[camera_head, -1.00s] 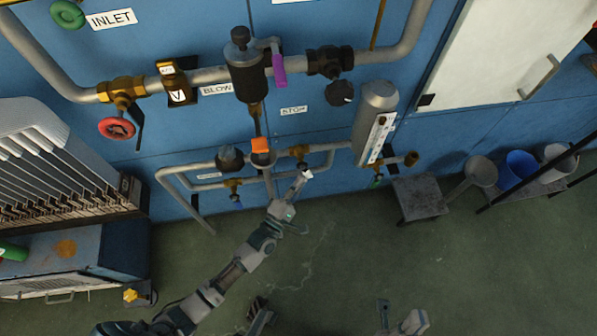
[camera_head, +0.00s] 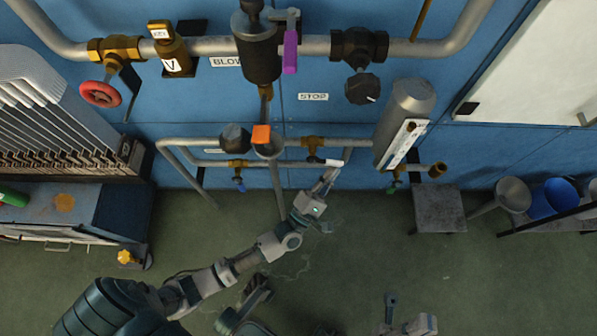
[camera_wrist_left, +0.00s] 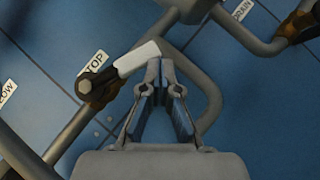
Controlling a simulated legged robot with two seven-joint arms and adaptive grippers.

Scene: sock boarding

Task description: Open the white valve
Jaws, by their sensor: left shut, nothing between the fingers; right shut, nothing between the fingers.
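The white valve is a small lever valve on the lower pipe. Its white handle (camera_head: 333,162) points right from a brass body (camera_head: 312,146) in the head view. In the left wrist view the white handle (camera_wrist_left: 138,59) slants up to the right from the dark brass body (camera_wrist_left: 98,84). My left gripper (camera_head: 336,172) is at the handle's free end. In the left wrist view its fingertips (camera_wrist_left: 160,66) are together and empty, just right of the handle's end; I cannot tell whether they touch it. My right gripper (camera_head: 391,305) is low in the head view, shut and partly cut off, away from the pipes.
A blue-handled valve (camera_head: 239,184) hangs left of the white one, and a green-handled valve (camera_head: 393,187) right of it. A grey cylinder (camera_head: 407,105) with a white gauge stands to the right. A grey stool (camera_head: 437,207) is below it.

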